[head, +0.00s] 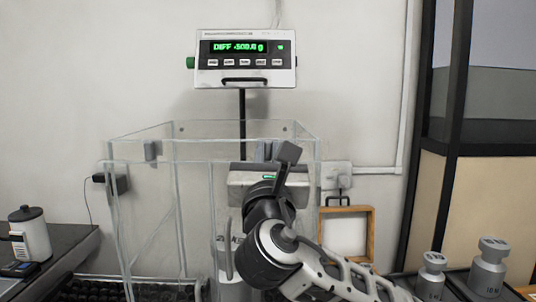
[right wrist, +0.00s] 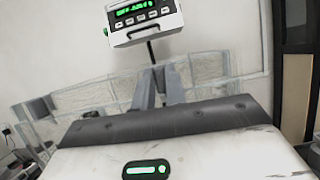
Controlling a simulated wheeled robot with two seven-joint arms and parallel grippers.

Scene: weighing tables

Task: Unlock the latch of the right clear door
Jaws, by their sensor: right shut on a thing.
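A clear box (head: 140,218) with glass-like walls stands in front of the wall. A small grey latch (head: 150,150) sits on its upper rim at the left. My right gripper (head: 268,150) reaches the upper rim at the right, where its fingers are shut on the right door's latch, which they mostly hide. In the right wrist view the two grey fingers (right wrist: 158,87) are close together at the clear panels (right wrist: 95,97). I cannot tell the latch's position. My left gripper is not in view.
A display (head: 246,75) reading about -500 g stands on a pole behind the box. Metal weights (head: 489,268) stand at the lower right, near a wooden frame (head: 346,235). A white canister (head: 30,236) is on the left table.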

